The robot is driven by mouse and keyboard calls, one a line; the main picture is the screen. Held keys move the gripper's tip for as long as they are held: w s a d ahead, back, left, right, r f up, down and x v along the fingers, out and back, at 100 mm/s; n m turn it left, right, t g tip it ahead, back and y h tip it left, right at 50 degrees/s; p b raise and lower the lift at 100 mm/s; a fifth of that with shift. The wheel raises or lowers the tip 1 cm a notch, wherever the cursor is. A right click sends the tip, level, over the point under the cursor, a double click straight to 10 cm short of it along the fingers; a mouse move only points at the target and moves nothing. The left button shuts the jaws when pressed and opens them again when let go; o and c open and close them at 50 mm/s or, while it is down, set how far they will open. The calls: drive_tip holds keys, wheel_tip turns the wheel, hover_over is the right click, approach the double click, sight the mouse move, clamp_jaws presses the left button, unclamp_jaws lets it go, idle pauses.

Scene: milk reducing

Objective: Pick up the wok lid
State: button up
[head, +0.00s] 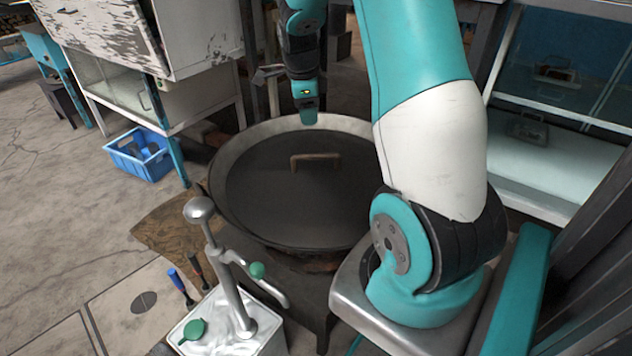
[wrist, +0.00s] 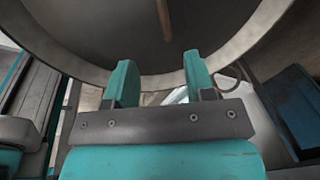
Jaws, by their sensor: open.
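The wok lid (head: 262,198) is a dark round disc lying inside the wide wok (head: 229,157). Its brown bar handle (head: 315,157) stands up near the middle of the lid. My gripper (head: 308,117) is above the far rim of the wok, behind the handle and apart from it. In the wrist view my gripper (wrist: 160,75) has its two teal fingers spread with nothing between them. The wok rim (wrist: 160,83) passes beyond the fingertips there, and part of the handle (wrist: 163,15) shows at the top edge.
A white container (head: 262,345) with a metal pump stands in front of the wok. A blue crate (head: 140,155) lies on the floor at left, near a worn white cabinet (head: 185,40). A glass-fronted case (head: 540,160) stands at right.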

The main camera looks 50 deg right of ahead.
drive_tip(key=b, duration=0.1)
hover_over(316, 158)
drive_tip(key=f, duration=1)
drive_tip(key=shift+w+a+f, duration=0.2)
drive_tip(key=shift+a+f, duration=0.1)
drive_tip(key=shift+a, duration=0.1)
drive_tip(key=shift+w+d+f+b, duration=0.15)
drive_tip(key=shift+d+f, duration=0.1)
drive_tip(key=shift+f, duration=0.6)
drive_tip(key=shift+s+d+f+b, duration=0.1)
drive_tip(key=shift+d+f+b, duration=0.1)
drive_tip(key=shift+f, duration=0.65)
drive_tip(key=shift+w+d+f+b, duration=0.1)
drive_tip(key=shift+d+f, duration=0.15)
drive_tip(key=shift+f, duration=0.6)
drive_tip(key=shift+f, duration=0.25)
drive_tip(key=shift+c, duration=0.4)
clamp_jaws()
